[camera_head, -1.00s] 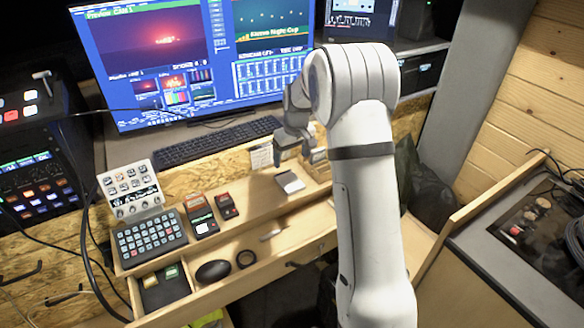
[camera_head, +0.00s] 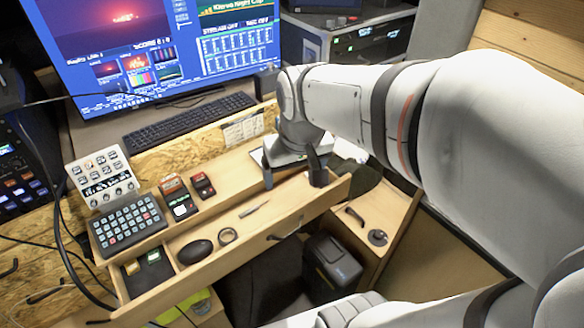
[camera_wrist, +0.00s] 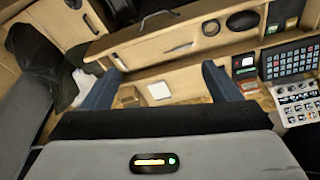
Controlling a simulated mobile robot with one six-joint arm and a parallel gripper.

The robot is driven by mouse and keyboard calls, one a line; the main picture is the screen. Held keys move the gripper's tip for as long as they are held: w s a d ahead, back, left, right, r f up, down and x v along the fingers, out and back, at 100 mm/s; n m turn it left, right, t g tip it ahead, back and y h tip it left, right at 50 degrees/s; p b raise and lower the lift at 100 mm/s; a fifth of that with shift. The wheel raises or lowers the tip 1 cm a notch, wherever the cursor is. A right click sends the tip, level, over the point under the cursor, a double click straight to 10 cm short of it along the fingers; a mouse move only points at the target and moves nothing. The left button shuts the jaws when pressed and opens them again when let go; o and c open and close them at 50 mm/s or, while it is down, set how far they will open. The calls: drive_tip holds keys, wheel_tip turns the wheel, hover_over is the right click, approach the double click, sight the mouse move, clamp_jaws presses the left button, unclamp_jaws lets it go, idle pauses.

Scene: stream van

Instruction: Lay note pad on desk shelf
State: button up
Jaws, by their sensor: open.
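A small white square pad, which looks like the note pad (camera_wrist: 159,90), lies flat on the light wood desk shelf (camera_head: 232,172) in the wrist view. In the head view my gripper and wrist hide it. My gripper (camera_head: 292,176) is open, with its dark fingers apart and pointing down over the right end of the shelf and drawer. In the wrist view my gripper (camera_wrist: 161,86) shows blue-grey fingers on both sides of the pad, with clear gaps. Nothing is held; I cannot tell the height of the fingertips above the shelf.
A drawer (camera_head: 290,214) stands open in front of the shelf, holding a pen, a ring and a black oval object. A keypad (camera_head: 128,223), a white control box (camera_head: 103,178) and small red-black boxes occupy the shelf's left. A keyboard (camera_head: 190,122) and monitor are behind.

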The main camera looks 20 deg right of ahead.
drive_tip(key=shift+m, duration=0.3)
drive_tip(key=s, duration=0.2)
drive_tip(key=s+f, duration=0.1)
drive_tip(key=s, duration=0.2)
drive_tip(key=shift+d+f, duration=0.1)
drive_tip(key=shift+c, duration=0.3)
